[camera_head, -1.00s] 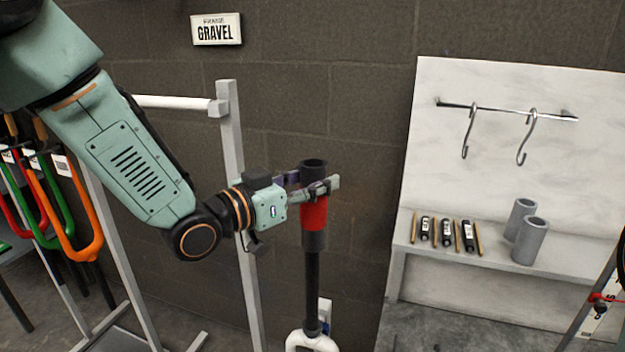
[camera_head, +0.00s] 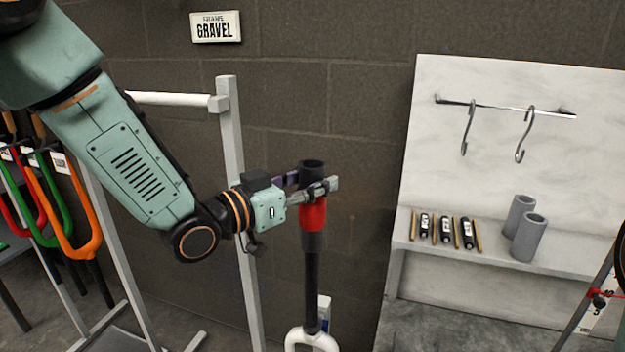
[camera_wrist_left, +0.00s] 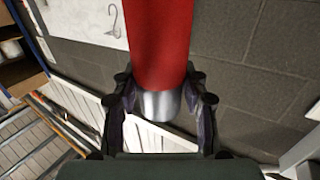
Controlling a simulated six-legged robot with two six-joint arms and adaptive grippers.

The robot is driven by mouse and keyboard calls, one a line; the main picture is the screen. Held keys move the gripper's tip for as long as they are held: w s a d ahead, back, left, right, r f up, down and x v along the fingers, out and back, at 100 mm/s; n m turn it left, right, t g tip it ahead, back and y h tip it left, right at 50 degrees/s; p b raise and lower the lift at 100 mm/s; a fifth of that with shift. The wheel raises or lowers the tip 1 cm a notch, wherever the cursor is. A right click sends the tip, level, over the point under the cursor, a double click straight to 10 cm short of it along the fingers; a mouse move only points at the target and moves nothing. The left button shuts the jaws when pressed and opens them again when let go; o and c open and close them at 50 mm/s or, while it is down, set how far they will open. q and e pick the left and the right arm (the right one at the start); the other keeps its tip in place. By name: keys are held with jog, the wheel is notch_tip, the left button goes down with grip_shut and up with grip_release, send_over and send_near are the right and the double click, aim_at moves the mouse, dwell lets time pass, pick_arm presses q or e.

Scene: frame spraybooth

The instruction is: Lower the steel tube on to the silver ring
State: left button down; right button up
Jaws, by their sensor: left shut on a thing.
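The steel tube (camera_head: 313,241) stands upright with a red band round its middle and a dark open top. My left gripper (camera_head: 318,189) is shut on it just above the red. The tube's lower end is around a black rod that rises from a white fork (camera_head: 298,340) at the bottom edge. Bare rod shows between the tube and the fork. The left wrist view shows the tube's red band and silver end (camera_wrist_left: 159,104) between the fingers of the left gripper (camera_wrist_left: 160,110). I cannot make out the silver ring at the fork's top. My right gripper is not in view.
A pale shelf (camera_head: 565,261) at the right holds two grey cylinders (camera_head: 529,239) and several small dark items. Two hooks hang from a rail above it. A grey rack post (camera_head: 232,150) stands close behind my left wrist. Coloured forks (camera_head: 75,215) hang at the left.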

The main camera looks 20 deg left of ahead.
pick_arm(q)
jog(key=f, duration=0.1)
jog(key=b, duration=0.4)
send_over(306, 265)
jog(key=w, duration=0.1)
jog(key=shift+d+f, duration=0.2)
jog(key=shift+f, duration=0.95)
jog(key=shift+d+f, duration=0.15)
jog(key=shift+f, duration=1)
jog(key=shift+w, duration=0.1)
jog(key=shift+d+f+b, duration=0.1)
jog(key=shift+f+b, duration=2.25)
jog(key=shift+f, duration=0.75)
jog(key=shift+f+b, duration=2.25)
jog(key=shift+f, duration=0.8)
